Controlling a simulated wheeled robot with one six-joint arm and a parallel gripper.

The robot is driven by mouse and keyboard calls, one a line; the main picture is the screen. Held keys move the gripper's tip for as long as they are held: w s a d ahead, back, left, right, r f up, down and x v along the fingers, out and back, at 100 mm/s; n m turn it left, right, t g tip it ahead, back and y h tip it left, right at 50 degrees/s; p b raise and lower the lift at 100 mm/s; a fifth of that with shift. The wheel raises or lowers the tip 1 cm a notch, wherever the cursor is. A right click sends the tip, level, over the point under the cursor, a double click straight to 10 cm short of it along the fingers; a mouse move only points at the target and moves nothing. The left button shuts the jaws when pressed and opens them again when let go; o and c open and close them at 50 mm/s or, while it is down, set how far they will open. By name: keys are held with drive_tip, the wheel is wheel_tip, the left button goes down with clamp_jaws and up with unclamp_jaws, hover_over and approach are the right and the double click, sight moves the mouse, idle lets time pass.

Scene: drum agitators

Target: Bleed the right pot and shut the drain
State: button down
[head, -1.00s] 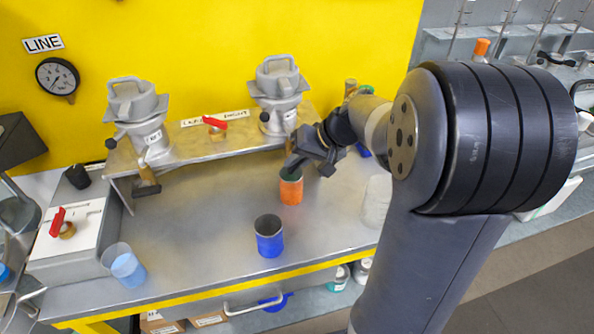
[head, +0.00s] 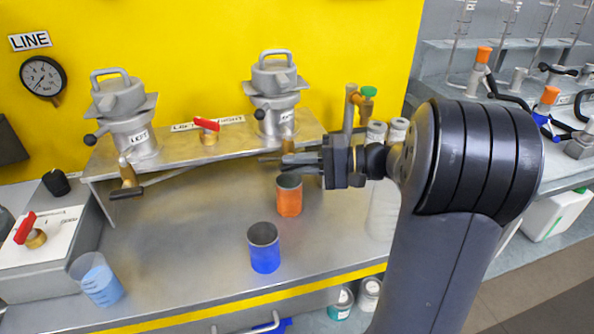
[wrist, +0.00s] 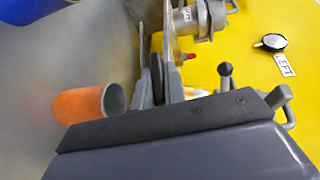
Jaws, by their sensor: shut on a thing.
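The right pot (head: 272,90) is a grey capped vessel on the raised metal shelf. Its brass drain (head: 287,144) shows below it at the shelf's front edge. My gripper (head: 280,163) lies level just below this drain, fingers pointing left, above and behind the orange cup (head: 289,197). The cup stands upright on the bench under the drain.
The left pot (head: 123,112) has its own drain handle (head: 127,192). A red-handled valve (head: 207,128) sits between the pots. A blue cup (head: 264,249) and a clear beaker of blue liquid (head: 98,280) stand at the front. A green-knobbed brass fitting (head: 367,99) rises near my wrist.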

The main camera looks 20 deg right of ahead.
drive_tip(key=shift+f+t+y+b, duration=0.1)
drive_tip(key=shift+t+y+b, duration=0.25)
drive_tip(key=shift+y, duration=0.25)
drive_tip(key=shift+m, duration=0.3)
drive_tip(key=c, duration=1.5)
unclamp_jaws()
drive_tip(key=shift+o, duration=0.2)
